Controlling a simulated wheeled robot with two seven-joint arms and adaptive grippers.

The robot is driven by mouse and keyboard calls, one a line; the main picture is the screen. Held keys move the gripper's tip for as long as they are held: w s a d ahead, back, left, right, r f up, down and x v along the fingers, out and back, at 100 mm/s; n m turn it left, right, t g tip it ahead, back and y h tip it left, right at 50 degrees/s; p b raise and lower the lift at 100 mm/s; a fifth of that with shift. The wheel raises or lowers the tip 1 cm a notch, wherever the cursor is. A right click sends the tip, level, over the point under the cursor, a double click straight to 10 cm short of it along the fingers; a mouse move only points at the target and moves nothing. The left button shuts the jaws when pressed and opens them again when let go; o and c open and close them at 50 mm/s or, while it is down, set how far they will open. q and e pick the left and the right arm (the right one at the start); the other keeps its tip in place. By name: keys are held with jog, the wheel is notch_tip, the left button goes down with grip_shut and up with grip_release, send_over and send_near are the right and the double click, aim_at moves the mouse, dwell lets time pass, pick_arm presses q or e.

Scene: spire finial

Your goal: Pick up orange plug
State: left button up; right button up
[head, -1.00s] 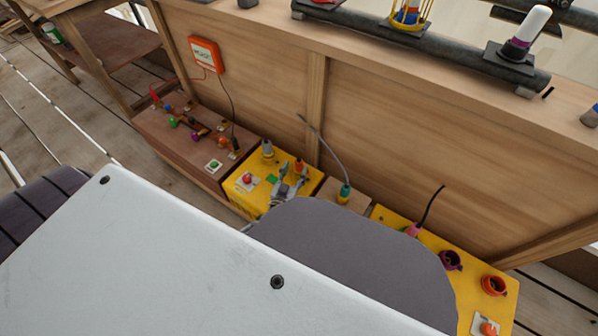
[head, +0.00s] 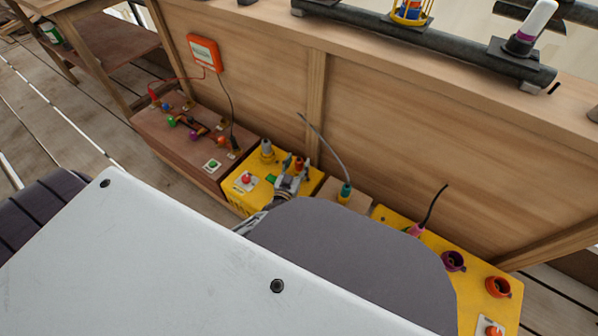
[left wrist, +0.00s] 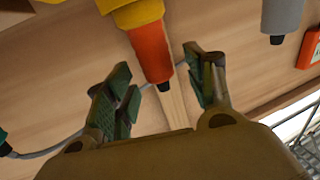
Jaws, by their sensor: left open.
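The orange plug (head: 299,163) stands on the yellow box (head: 240,192) in the head view, at the box's back right. In the left wrist view the plug (left wrist: 152,50) is orange with a dark tip, and its other end meets a yellow part (left wrist: 138,13). My left gripper (head: 292,178) is at the plug in the head view. In the left wrist view my left gripper (left wrist: 158,66) is open, with one finger on each side of the plug and visible gaps. My right gripper is not in view.
A grey plug (head: 266,149) stands on the same box, and a red button (head: 247,179) is at its front. A teal plug with a grey cable (head: 345,191) is to the right. The wooden panel (head: 400,140) rises close behind.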

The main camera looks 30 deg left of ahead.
pick_arm(q)
jog(key=shift+w+a, duration=0.15)
jog(key=shift+w, duration=0.75)
grip_shut()
